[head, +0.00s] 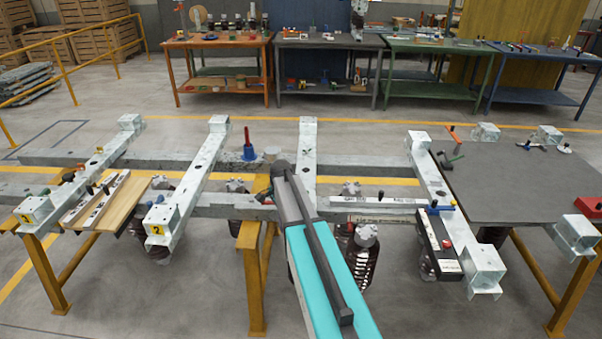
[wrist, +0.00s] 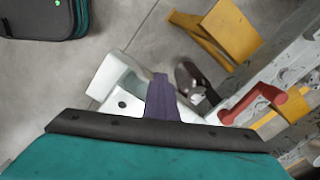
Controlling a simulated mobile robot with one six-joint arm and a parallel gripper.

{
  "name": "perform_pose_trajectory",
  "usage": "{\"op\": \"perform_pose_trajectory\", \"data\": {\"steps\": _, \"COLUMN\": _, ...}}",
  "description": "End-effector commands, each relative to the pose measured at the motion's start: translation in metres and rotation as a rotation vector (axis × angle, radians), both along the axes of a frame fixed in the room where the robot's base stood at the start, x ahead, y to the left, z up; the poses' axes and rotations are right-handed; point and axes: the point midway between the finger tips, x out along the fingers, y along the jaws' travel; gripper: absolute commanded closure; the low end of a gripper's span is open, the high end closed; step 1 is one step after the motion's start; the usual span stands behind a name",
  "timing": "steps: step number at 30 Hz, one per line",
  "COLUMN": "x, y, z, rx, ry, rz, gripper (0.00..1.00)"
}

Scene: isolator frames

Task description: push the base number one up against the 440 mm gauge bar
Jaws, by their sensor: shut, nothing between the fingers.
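Several pale galvanized bases lie across the two long rails in the head view. The base (head: 308,150) behind my arm may be base number one; its near end and any number tag are hidden. In the wrist view my gripper (wrist: 160,82) is shut and empty, in front of a pale base end (wrist: 122,76). Contact cannot be told. My arm hides the gripper in the head view.
A red handle (wrist: 255,100) stands on the rail beside the gripper. White bars (head: 103,198) lie on a wooden board at left. A black box (head: 438,243) sits by the right base, and a grey plate (head: 510,180) beyond it.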

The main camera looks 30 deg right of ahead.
Motion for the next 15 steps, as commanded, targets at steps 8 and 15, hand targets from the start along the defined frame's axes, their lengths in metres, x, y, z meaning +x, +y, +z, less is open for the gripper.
{"op": "perform_pose_trajectory", "data": {"steps": 8, "x": -0.0048, "y": -0.0101, "z": -0.0003, "rx": -0.01, "ry": 0.003, "rz": -0.003, "gripper": 1.0}}
{"op": "perform_pose_trajectory", "data": {"steps": 15, "x": -0.0048, "y": -0.0103, "z": -0.0003, "rx": -0.01, "ry": 0.003, "rz": -0.003, "gripper": 1.0}}
